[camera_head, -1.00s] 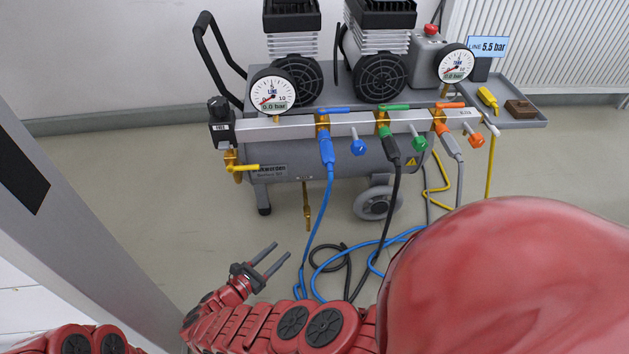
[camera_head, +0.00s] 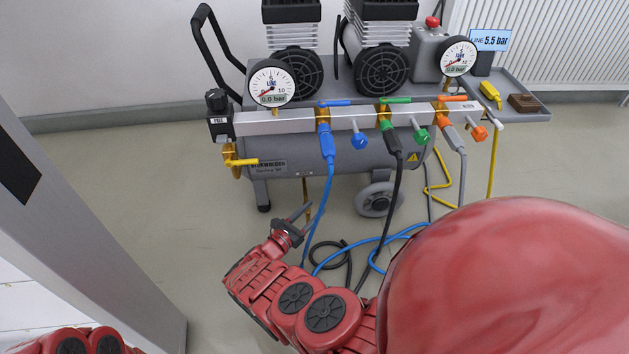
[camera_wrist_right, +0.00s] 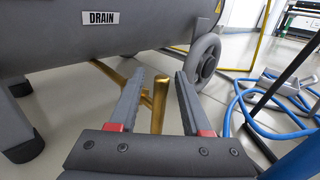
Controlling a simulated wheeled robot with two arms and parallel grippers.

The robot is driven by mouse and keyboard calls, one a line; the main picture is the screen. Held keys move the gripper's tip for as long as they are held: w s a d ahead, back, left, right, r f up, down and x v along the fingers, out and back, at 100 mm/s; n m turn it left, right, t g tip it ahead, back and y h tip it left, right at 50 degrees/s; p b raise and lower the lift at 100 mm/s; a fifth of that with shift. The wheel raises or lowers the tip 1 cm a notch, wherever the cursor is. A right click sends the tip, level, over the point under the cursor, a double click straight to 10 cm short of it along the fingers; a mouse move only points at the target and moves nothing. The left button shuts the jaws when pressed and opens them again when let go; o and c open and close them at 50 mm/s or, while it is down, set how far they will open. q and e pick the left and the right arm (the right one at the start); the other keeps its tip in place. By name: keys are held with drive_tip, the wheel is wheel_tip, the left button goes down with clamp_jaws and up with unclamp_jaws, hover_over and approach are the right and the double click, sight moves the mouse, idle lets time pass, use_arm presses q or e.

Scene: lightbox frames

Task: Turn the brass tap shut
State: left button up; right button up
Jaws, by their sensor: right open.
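A brass drain tap hangs under the grey tank; in the right wrist view its upright brass pipe (camera_wrist_right: 160,103) shows between my fingers, with a slanting brass bar (camera_wrist_right: 108,73) to its left. In the head view only a bit of its brass (camera_head: 305,188) shows below the tank, the rest hidden at my gripper. My right gripper (camera_head: 305,217) is open; its fingers also show in the right wrist view (camera_wrist_right: 170,82), one either side of the pipe in the picture. I cannot tell if they touch it. My left gripper is out of view.
The compressor tank (camera_wrist_right: 85,35) carries a DRAIN label. A silver manifold (camera_head: 290,126) bears coloured levers, and another brass valve with a yellow handle (camera_head: 244,162) is at its left. Blue hose (camera_wrist_right: 240,110) lies right of my fingers. A wheel (camera_wrist_right: 205,58) and rubber foot (camera_wrist_right: 22,145) stand nearby.

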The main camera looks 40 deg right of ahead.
drive_tip(key=shift+w+d, duration=0.15)
drive_tip(key=shift+d, duration=0.5)
clamp_jaws()
